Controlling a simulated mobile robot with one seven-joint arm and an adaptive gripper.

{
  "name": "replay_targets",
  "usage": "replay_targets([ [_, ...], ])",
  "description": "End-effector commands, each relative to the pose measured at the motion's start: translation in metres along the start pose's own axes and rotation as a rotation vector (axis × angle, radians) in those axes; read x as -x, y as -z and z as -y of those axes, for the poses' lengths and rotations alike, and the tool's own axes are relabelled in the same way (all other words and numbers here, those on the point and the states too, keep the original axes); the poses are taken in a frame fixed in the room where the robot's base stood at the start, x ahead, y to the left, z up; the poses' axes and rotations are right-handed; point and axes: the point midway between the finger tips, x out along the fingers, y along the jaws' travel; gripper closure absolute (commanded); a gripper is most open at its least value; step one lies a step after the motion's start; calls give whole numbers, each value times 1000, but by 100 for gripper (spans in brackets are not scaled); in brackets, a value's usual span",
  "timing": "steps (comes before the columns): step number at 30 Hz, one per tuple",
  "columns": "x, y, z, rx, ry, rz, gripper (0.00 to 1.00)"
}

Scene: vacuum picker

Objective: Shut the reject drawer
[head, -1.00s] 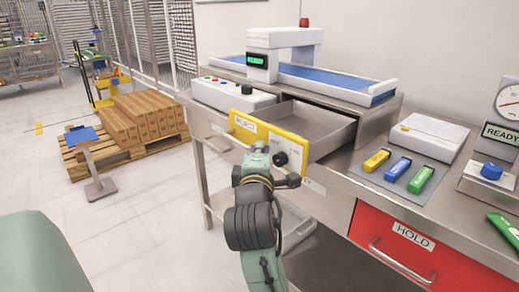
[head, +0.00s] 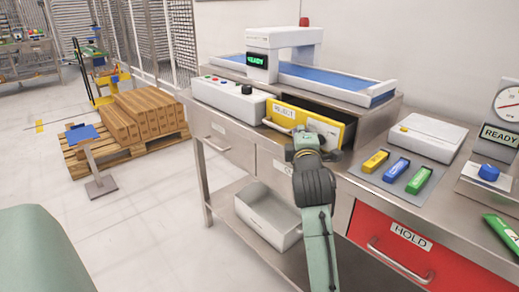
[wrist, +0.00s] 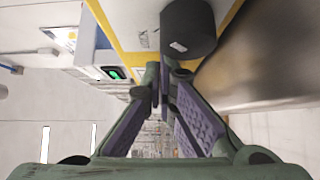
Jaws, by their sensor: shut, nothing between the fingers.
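The reject drawer (head: 310,122) has a yellow front with a REJECT label and a pale bar handle (head: 276,128) at its left. It stands partly open below the blue conveyor, with a dark gap showing behind its front. My gripper (head: 304,142) is shut and empty, at the right half of the drawer front. Whether it touches the front is hard to tell. In the wrist view, my closed fingers (wrist: 162,80) point towards the yellow front (wrist: 108,27), with a dark cylinder (wrist: 188,28) close to the fingertips.
A white control box (head: 228,98) with buttons stands left of the drawer. A red HOLD drawer (head: 395,245) is below. A grey bin (head: 268,215) sits on the lower shelf.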

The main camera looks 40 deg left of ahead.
Motion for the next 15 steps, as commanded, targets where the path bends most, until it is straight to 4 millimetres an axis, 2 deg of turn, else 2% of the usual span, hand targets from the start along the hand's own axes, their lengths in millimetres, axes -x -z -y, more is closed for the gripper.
replay_targets([
  [1, -8, -9, -1, 1, 2, 4, 100],
  [6, -26, -27, -1, 2, 0, 3, 100],
  [15, -41, -41, -1, 2, -1, 0, 100],
])
